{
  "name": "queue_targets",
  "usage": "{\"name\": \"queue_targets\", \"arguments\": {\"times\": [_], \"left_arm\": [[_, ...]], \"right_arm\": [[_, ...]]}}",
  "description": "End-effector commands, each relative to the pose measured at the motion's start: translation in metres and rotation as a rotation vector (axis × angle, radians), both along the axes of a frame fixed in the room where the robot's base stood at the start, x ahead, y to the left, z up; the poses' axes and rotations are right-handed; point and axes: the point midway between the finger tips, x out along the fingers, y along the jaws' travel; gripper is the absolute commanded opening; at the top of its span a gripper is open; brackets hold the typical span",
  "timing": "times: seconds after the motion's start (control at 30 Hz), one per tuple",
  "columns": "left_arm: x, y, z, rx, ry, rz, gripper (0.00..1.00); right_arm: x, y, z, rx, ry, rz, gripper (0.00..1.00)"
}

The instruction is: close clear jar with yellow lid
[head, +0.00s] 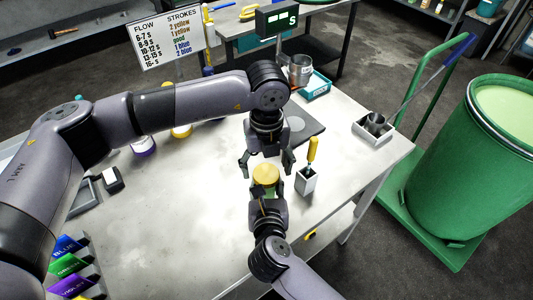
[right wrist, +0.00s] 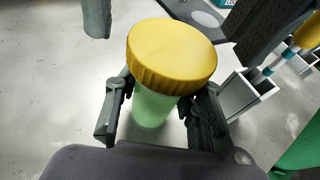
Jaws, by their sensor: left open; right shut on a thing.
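The clear jar (right wrist: 153,105) has pale green contents and stands between the fingers of my right gripper (right wrist: 160,100), which is shut on its sides. The yellow lid (right wrist: 172,52) sits on top of the jar; whether it is tightened cannot be told. In the head view the yellow lid (head: 265,174) shows above my right gripper (head: 266,190) and hides most of the jar. My left gripper (head: 267,160) is open, pointing down just beyond the lid, with its fingers spread to either side. Its fingers also show in the right wrist view, apart from the lid.
A white holder (head: 306,182) with a yellow-handled tool (head: 312,152) stands close to the right of the jar. A dark plate (head: 305,125) lies behind.

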Motion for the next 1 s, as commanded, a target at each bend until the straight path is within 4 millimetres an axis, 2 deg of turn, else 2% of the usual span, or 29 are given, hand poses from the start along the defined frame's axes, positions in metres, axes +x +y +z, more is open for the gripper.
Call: {"name": "queue_targets", "arguments": {"times": [0.17, 0.47, 1.0], "left_arm": [[-0.0004, 0.0002, -0.0132, 0.001, 0.001, 0.000, 0.69], [-0.0002, 0.0001, -0.0150, 0.000, 0.000, -0.001, 0.69], [-0.0003, -0.0001, -0.0147, -0.001, 0.000, -0.001, 0.34]], "right_arm": [[-0.0001, 0.0000, -0.0002, 0.000, 0.001, 0.000, 0.00], [-0.0001, 0.0000, -0.0003, 0.000, 0.001, 0.000, 0.00], [-0.0001, 0.0001, -0.0003, 0.000, 0.001, 0.000, 0.00]]}}
